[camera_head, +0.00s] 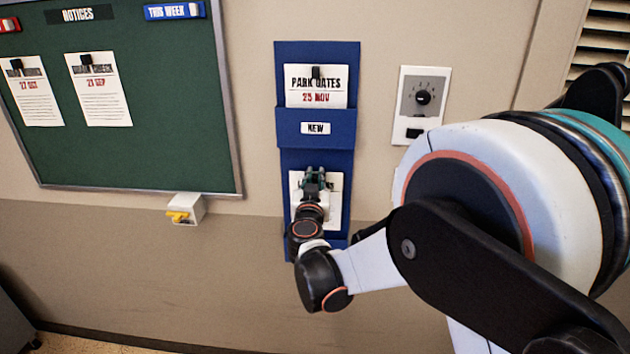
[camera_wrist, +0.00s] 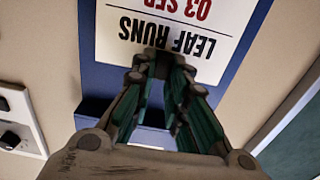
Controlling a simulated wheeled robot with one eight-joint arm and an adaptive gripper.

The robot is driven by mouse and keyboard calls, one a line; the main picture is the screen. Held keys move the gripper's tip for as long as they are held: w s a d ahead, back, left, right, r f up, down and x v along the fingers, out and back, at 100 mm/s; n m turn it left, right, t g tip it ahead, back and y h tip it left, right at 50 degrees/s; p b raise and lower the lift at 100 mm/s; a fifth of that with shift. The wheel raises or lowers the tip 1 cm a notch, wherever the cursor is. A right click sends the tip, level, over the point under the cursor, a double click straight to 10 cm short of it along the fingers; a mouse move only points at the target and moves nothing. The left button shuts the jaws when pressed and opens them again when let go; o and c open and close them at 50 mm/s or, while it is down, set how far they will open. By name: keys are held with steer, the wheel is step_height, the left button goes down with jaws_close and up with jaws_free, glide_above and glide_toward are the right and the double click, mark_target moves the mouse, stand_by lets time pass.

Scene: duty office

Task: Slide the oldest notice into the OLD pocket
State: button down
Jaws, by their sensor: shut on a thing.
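My gripper (camera_head: 314,178) is at the lower part of the blue wall holder, shut on a white notice (camera_head: 335,187). In the wrist view the notice (camera_wrist: 195,15) appears upside down and reads LEAF RUNS, 03 SEP; my fingertips (camera_wrist: 160,62) meet at its heading edge. The lower pocket (camera_head: 343,240) of the blue holder is mostly hidden behind my gripper and wrist, and its label cannot be read. I cannot tell how far the notice's lower end is inside it. The upper pocket (camera_head: 290,128) is labelled NEW and holds the PARK GATES notice (camera_head: 316,97), dated 25 NOV.
A green notice board (camera_head: 150,155) at the left holds two notices, dated 27 OCT (camera_head: 34,95) and 21 SEP (camera_head: 100,95). A white box with a yellow part (camera_head: 186,209) is below it. A dial panel (camera_head: 423,95) is right of the holder, near my arm.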

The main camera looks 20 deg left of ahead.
step_height(320, 180, down, 11)
steer(key=b, duration=0.4)
stand_by(2.3)
stand_by(0.3)
steer(key=c, duration=1.5)
jaws_free()
